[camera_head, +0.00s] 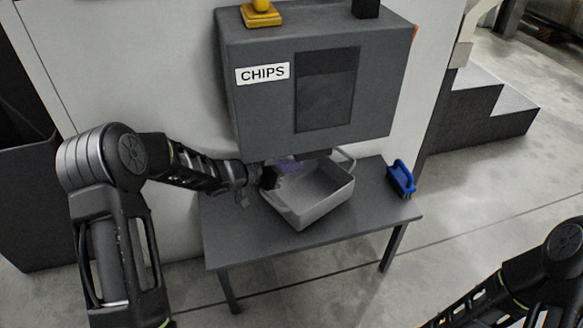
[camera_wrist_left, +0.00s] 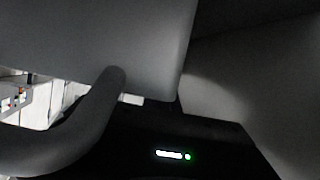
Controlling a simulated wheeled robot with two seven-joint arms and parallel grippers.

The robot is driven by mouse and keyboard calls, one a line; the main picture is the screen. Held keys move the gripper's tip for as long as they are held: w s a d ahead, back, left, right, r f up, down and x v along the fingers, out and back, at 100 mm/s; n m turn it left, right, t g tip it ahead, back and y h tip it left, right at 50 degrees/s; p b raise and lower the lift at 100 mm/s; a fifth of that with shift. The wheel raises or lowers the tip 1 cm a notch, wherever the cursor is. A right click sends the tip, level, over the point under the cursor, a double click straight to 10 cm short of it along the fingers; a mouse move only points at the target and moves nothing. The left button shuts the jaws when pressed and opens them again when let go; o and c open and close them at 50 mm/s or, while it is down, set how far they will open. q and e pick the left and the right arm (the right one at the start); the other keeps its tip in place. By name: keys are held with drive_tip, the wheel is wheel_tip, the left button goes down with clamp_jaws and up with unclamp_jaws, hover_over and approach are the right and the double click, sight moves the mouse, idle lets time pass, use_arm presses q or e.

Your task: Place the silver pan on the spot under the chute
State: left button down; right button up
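The silver pan (camera_head: 322,207), a grey rectangular pan with loop handles, stands on the dark table below the CHIPS machine (camera_head: 262,115). Its back part is under the machine's lower edge. My left gripper (camera_head: 270,178) is at the pan's left end, at the rim; its fingers are too dark to tell apart. In the left wrist view, a pan handle (camera_wrist_left: 85,132) curves in close to the camera and meets the pale pan wall (camera_wrist_left: 110,45). A faint purple patch (camera_head: 287,164) shows by the pan's back left. The chute and the spot beneath it are not clearly visible.
The table (camera_head: 240,240) is bare in front and at the left. A blue brush (camera_head: 402,178) lies at its right end. A yellow object (camera_head: 261,14) sits on the machine. My right arm (camera_head: 520,285) is at lower right, its gripper out of view. Steps (camera_head: 485,110) stand behind.

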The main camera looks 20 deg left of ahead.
use_arm(q)
drive_tip(key=shift+r, duration=0.1)
drive_tip(key=c, duration=2)
unclamp_jaws()
drive_tip(key=shift+f, duration=0.25)
drive_tip(key=shift+c, duration=0.2)
drive_tip(key=o, duration=0.4)
drive_tip(key=shift+c, duration=0.2)
drive_tip(key=shift+r, duration=0.1)
drive_tip(key=shift+r, duration=0.2)
drive_tip(key=shift+s+a+r+p, duration=0.15)
drive_tip(key=shift+s+a+p, duration=0.1)
drive_tip(key=shift+s+p, duration=0.05)
drive_tip(key=p+v, duration=0.4)
drive_tip(key=v, duration=0.7)
